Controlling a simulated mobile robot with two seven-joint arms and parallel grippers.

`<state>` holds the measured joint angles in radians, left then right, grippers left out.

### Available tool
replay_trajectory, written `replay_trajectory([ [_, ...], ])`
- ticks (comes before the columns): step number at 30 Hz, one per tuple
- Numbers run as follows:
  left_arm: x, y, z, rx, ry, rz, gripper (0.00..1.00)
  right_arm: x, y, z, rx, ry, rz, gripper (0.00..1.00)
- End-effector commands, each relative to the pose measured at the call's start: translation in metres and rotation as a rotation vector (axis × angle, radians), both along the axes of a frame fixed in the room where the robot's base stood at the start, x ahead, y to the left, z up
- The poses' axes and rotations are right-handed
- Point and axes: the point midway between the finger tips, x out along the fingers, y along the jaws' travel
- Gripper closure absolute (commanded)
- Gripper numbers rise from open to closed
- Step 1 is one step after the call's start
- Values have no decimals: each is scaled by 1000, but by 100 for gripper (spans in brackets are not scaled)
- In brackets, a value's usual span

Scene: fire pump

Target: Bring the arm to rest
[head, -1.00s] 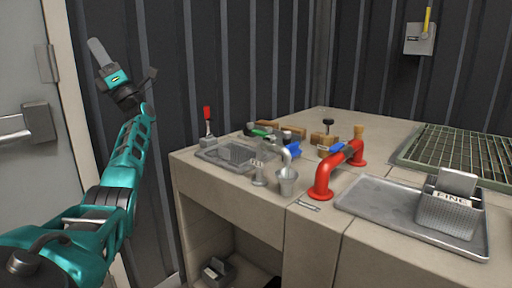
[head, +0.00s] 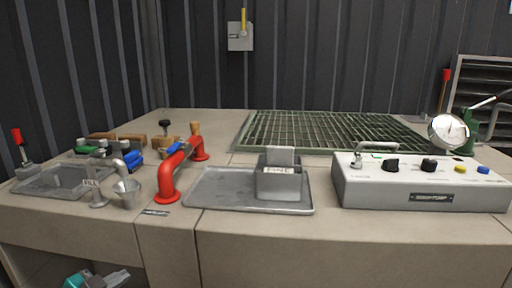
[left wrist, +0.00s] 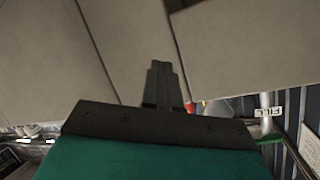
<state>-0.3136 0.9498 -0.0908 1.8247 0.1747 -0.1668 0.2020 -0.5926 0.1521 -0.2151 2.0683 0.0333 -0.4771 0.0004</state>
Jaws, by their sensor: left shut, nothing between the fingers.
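My left gripper (head: 116,277) is at the bottom left of the head view, low in front of the bench (head: 330,240) and below its top edge. Only its teal and grey end shows there. In the left wrist view its two dark fingers (left wrist: 165,82) lie together, shut and empty, with beige bench panels (left wrist: 235,45) beyond them. I cannot tell how far the fingertips are from the panels. Most of the left arm is outside the head view. My right gripper is in neither view.
On the bench are a red pipe (head: 164,182), a metal cup (head: 127,194), a tap marked FILL (head: 98,195), a grey tray (head: 225,198) with a FINE box (head: 283,182), a control box (head: 420,190) and a green grating (head: 330,130). An open recess (head: 40,262) lies below left.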

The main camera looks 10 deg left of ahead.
Motion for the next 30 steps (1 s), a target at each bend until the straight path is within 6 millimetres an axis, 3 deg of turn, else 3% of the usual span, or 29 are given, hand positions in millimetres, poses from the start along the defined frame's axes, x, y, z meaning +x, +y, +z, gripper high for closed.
replay_trajectory([
  [1,-22,-16,-22,48,67,-31,100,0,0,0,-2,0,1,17],
  [3,-48,-32,-45,112,143,-68,100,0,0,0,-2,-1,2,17],
  [11,-146,-82,-99,304,373,-211,100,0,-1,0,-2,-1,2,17],
  [22,-146,-155,-110,-64,347,-37,100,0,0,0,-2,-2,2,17],
  [30,-142,-213,-104,-329,334,82,100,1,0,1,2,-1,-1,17],
])
